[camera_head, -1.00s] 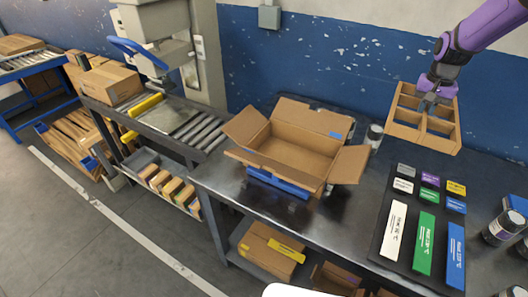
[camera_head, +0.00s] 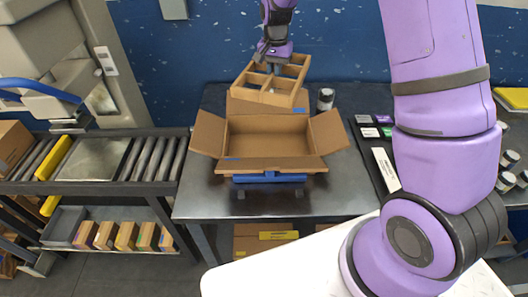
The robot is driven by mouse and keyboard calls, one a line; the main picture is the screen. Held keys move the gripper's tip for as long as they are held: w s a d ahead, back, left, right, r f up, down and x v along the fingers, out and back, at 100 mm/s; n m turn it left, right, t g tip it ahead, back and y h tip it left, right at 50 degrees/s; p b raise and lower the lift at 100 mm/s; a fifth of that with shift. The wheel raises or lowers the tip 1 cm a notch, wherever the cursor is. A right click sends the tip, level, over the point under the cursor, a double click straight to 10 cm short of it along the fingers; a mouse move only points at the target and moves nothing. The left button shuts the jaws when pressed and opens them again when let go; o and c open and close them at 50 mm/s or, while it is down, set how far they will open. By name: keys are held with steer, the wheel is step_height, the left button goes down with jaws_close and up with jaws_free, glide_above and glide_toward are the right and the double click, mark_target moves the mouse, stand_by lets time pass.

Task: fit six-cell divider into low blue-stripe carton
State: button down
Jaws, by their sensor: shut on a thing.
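My gripper (camera_head: 272,52) is shut on the brown cardboard divider (camera_head: 272,95), a grid of open cells. It holds the divider tilted, above the back edge of the open carton. The carton (camera_head: 268,160) stands on a blue support on the dark table, its flaps spread outward. Its inside looks empty. Small blue marks (camera_head: 232,158) show on its flaps. The divider hides part of the carton's back flap. I cannot tell whether the divider touches that flap.
A jar (camera_head: 325,99) stands on the table just right of the divider. A dark board with colored labels (camera_head: 384,165) and several jars lie farther right, partly behind my arm. A roller conveyor (camera_head: 150,157) is on the left.

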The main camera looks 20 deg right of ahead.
mark_target(267, 152)
steer(key=s+a+f+m, duration=0.5)
steer(key=s+m, duration=0.4)
steer(key=m, duration=0.5)
steer(key=f, duration=1.8)
steer(key=shift+w+a, duration=0.15)
steer(key=shift+w, duration=0.05)
steer(key=shift+f, duration=0.2)
steer(key=c, duration=1.2)
jaws_free()
steer(key=shift+o, duration=0.2)
